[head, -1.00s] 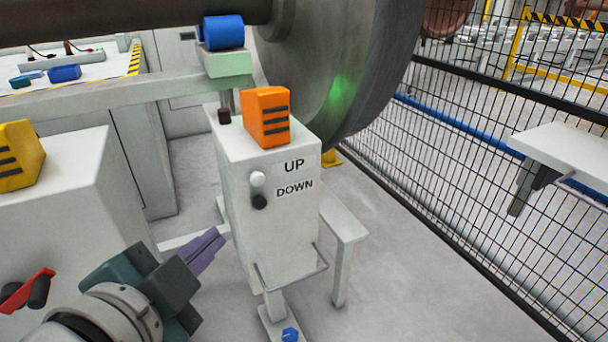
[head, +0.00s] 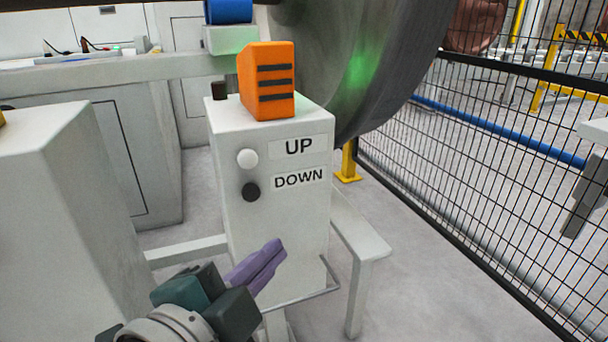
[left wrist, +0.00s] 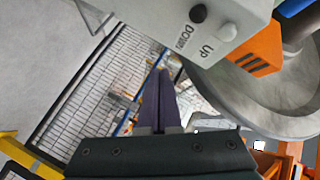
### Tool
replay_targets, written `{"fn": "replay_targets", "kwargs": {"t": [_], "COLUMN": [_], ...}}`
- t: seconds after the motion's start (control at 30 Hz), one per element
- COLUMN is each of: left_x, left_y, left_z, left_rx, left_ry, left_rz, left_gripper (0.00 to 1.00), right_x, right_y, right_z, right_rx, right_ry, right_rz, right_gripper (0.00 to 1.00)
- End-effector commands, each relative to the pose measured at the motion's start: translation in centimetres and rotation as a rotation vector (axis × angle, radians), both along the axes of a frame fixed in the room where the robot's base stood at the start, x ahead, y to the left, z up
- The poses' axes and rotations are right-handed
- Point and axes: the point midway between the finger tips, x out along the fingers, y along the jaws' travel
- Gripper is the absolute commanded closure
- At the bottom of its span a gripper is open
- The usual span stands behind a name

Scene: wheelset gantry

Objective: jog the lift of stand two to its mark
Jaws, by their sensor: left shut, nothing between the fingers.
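The stand's white control box (head: 285,225) has a white button (head: 247,158) beside the UP label and a black button (head: 251,191) beside the DOWN label. An orange block with dark bars (head: 266,82) sits on its top. In the left wrist view the white button (left wrist: 228,31) and black button (left wrist: 198,13) show at the upper right. My left gripper (head: 279,250) is shut and empty, its purple fingers below the buttons in the head view. Those fingers (left wrist: 162,75) point past the box in the wrist view. Whether they touch the box I cannot tell. My right gripper is out of view.
A large grey wheel (head: 385,70) stands behind the box, with a blue roller (head: 229,11) beside it. A black mesh fence (head: 480,170) runs along the right. A white cabinet (head: 60,200) stands at the left.

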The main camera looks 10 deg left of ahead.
Motion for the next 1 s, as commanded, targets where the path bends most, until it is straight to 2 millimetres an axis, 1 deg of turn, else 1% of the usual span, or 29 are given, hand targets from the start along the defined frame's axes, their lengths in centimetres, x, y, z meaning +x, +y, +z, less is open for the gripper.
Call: {"fn": "replay_targets", "kwargs": {"t": [0.17, 0.5, 0.6, 0.8, 1.0], "left_x": [1.1, 5.1, 6.0, 7.0, 7.2], "left_y": [0.7, 3.5, 4.0, 4.8, 4.9], "left_z": [0.0, -0.1, 0.0, 0.0, 0.0], "left_rx": [0.003, 0.005, 0.003, 0.000, -0.001], "left_ry": [-0.003, -0.002, -0.001, 0.000, 0.001], "left_rz": [-0.002, 0.001, -0.002, 0.000, 0.001], "left_gripper": [1.00, 1.00, 1.00, 1.00, 1.00], "right_x": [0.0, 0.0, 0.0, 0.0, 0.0], "right_y": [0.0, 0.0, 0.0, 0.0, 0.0], "right_z": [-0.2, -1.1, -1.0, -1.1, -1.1], "right_rx": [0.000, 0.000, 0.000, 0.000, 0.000], "right_ry": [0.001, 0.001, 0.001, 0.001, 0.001], "right_rz": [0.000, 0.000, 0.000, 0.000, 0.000], "right_gripper": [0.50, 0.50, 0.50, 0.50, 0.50]}}
